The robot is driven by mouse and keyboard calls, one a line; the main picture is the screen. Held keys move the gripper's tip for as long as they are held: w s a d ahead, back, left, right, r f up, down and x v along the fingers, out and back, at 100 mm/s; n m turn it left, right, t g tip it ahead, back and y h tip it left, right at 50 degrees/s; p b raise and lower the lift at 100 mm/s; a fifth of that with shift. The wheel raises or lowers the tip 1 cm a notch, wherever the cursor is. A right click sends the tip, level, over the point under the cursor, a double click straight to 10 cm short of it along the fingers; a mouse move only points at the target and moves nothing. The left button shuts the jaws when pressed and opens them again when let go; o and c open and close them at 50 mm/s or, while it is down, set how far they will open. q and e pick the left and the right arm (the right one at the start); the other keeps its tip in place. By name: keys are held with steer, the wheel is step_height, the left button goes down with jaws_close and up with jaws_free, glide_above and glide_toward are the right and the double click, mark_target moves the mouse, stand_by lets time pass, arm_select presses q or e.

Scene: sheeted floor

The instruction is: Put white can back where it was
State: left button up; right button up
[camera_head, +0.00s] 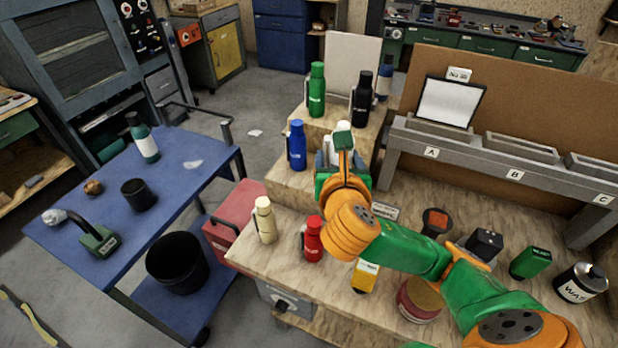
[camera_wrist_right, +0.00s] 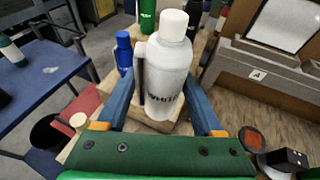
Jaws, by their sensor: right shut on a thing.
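The white can (camera_wrist_right: 166,82), a bottle with a cap and dark lettering, stands upright between the two blue fingers of my right gripper (camera_wrist_right: 162,98) in the right wrist view. My right gripper (camera_head: 332,158) is shut on it. In the head view only its white cap (camera_head: 345,127) and a bit of its side show; my orange and green arm hides the rest. It is at the middle step of the wooden stand (camera_head: 285,186), right of the blue bottle (camera_head: 297,147). Whether its base touches the step is hidden. My left gripper is not in view.
Green (camera_head: 316,90) and black (camera_head: 361,99) bottles stand on the top step behind. Cream (camera_head: 264,220) and red (camera_head: 312,240) bottles stand lower in front. Shelf bins marked A, B, C are right. A blue cart (camera_head: 190,205) stands left.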

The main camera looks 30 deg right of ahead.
steer(key=w+d+f, duration=0.5)
steer(key=w+f, duration=0.1)
steer(key=w, duration=0.1)
steer(key=w+d+f, duration=0.3)
steer(key=f, duration=0.1)
steer(key=shift+w+d, duration=0.3)
steer(key=shift+f, duration=1.45)
steer(key=shift+f, duration=0.1)
steer(key=o, duration=0.8)
steer(key=shift+a, duration=0.1)
